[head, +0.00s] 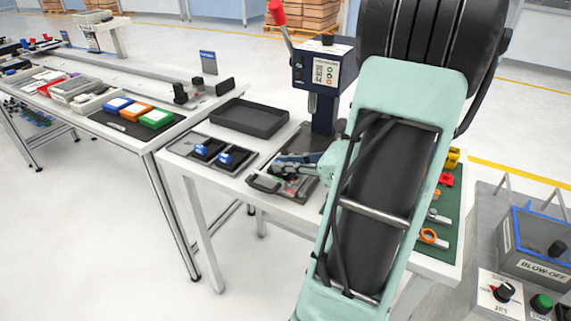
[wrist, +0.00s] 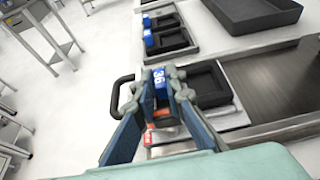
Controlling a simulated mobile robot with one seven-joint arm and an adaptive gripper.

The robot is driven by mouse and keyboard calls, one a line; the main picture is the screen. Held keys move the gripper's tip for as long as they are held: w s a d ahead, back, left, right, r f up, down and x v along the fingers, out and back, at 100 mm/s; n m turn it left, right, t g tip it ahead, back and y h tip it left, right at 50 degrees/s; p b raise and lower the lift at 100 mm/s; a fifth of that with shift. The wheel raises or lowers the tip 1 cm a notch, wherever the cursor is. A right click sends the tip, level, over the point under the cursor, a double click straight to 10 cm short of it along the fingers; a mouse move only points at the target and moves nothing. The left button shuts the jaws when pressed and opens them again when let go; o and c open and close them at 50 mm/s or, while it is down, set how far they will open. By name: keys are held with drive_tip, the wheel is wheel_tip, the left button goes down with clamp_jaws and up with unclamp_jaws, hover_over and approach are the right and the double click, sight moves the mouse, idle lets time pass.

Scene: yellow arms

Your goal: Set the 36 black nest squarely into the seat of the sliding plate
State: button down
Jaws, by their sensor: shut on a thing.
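My gripper (wrist: 170,84) is shut on the blue tab, marked 36, of a black nest (wrist: 211,86). The nest is a square, hollow black block, to the right of the fingertips in the wrist view. It lies over the sliding plate (wrist: 196,127), a grey plate with a black loop handle (wrist: 119,92) on its left. Whether the nest sits down in the seat or is just above it I cannot tell; the fingers and nest cover the seat. In the head view my gripper (head: 297,163) is low over the plate, in front of the press (head: 323,85), and the nest is mostly hidden.
A rack (head: 188,152) with two blue-tabbed black nests (wrist: 170,40) lies left of the plate in the head view. An empty black tray (head: 249,118) stands behind. My arm hides part of the table; a green mat with tools (head: 441,215) lies right.

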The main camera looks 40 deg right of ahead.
drive_tip(key=shift+s+a+f, duration=0.15)
drive_tip(key=shift+s+f, duration=0.1)
drive_tip(key=shift+f, duration=0.5)
drive_tip(key=c, duration=1.9)
unclamp_jaws()
drive_tip(key=r+v, duration=0.1)
drive_tip(key=v, duration=0.7)
drive_tip(key=shift+w+d+r, duration=0.2)
drive_tip(key=shift+w+d, duration=0.1)
drive_tip(key=shift+d, duration=0.1)
